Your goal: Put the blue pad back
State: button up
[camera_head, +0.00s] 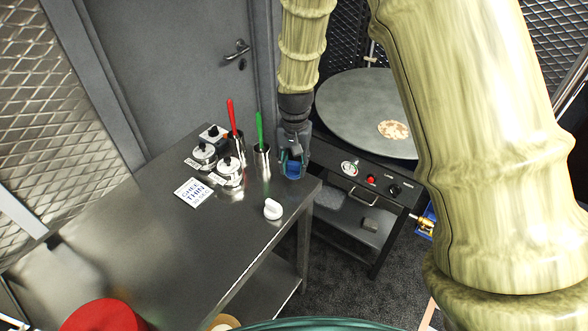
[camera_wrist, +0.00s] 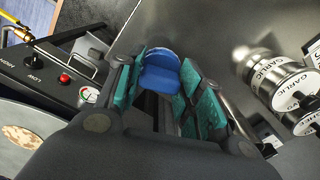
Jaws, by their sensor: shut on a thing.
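The blue pad (camera_head: 293,169) is at the tips of my gripper (camera_head: 292,160), close to the back right corner of the steel table. In the wrist view the blue pad (camera_wrist: 159,71) sits between the teal-padded fingers of my gripper (camera_wrist: 160,85). The gripper is shut on it. The fingers hide part of the pad's sides. I cannot tell whether the pad touches the tabletop.
A round griddle (camera_head: 350,105) stands at right.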

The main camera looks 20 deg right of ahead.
aim_at(294, 170)
jog(key=shift+f+p, duration=0.8)
jog(key=shift+f, duration=0.95)
jog(key=shift+f, duration=0.1)
jog(key=o, duration=1)
jog(key=shift+r, duration=0.2)
jog(key=shift+r+b, duration=1.85)
jog(key=shift+r, duration=4.05)
